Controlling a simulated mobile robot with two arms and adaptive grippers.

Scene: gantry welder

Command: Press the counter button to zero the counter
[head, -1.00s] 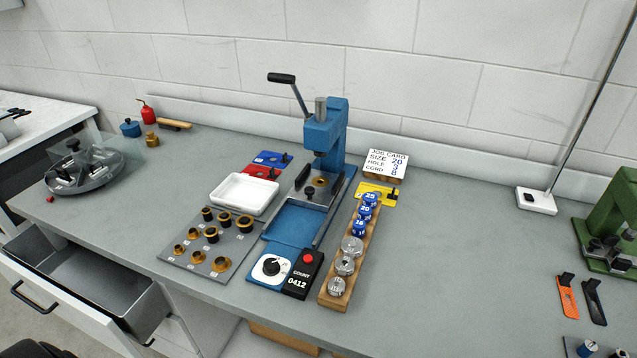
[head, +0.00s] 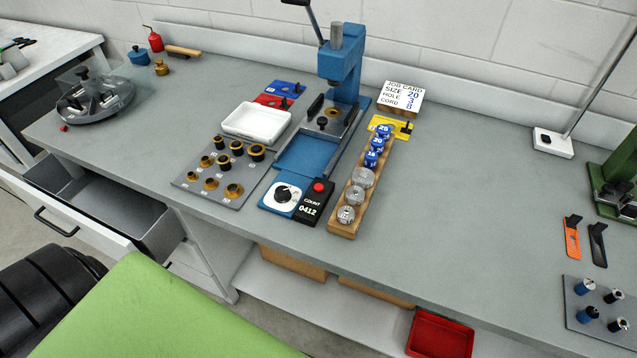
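The black counter box (head: 313,202) sits at the front of the blue press base, near the bench's front edge. Its display reads 0412 under the word COUNT. The red counter button (head: 319,187) is on its top face, at the back end, and nothing covers it. Neither of my grippers shows in the head view.
A wooden rack (head: 343,228) with blue and metal dies stands close on the right. The blue press (head: 341,67) rises behind. An open drawer (head: 117,219) juts out at left.

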